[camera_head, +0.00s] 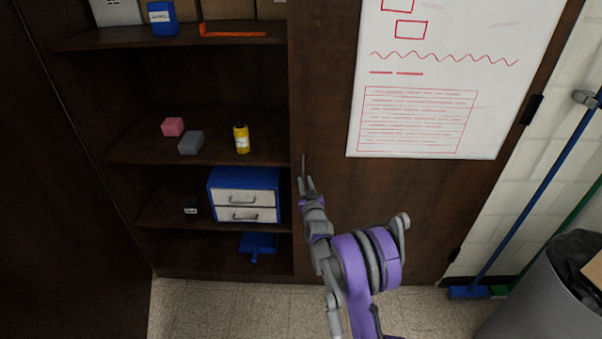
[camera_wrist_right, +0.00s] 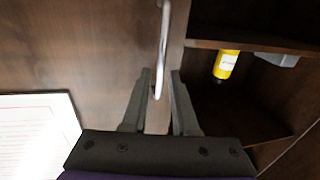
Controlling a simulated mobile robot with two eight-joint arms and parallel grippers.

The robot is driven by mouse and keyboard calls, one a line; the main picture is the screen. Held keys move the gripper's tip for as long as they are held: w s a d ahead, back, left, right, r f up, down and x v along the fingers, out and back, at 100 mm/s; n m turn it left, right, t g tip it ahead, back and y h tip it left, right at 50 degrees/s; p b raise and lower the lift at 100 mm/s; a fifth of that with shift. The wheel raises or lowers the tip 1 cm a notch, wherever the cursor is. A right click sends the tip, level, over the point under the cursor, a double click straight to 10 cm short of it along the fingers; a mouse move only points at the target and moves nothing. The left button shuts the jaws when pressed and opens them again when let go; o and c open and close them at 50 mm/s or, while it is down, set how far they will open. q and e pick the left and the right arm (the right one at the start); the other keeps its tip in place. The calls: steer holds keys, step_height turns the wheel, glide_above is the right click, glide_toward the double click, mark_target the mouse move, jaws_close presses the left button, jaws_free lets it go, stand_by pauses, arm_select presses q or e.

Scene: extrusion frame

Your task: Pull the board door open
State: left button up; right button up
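The board door (camera_head: 330,225) is a dark brown wooden panel with a white board (camera_head: 420,120) on it, marked in red. It looks shut. A slim metal handle (camera_head: 303,162) stands upright near its left edge. In the right wrist view the pale handle (camera_wrist_right: 164,45) reaches down between the fingers. My right gripper (camera_head: 306,183) is at the lower end of the handle. In the right wrist view its two dark fingers (camera_wrist_right: 161,75) stand apart, with gaps on both sides of the handle. My left gripper is not in view.
Open shelves (camera_head: 130,150) left of the door hold a yellow bottle (camera_head: 241,139), pink and grey blocks, and a blue drawer box (camera_head: 245,178). A grey bin (camera_head: 545,305) and a blue-handled broom (camera_head: 530,200) stand at the right. Some floor shows below the door.

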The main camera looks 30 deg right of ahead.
mark_target(303, 174)
steer(key=x, duration=0.5)
steer(key=shift+w+p, duration=0.1)
steer(key=shift+p, duration=0.2)
jaws_close()
stand_by(1.1)
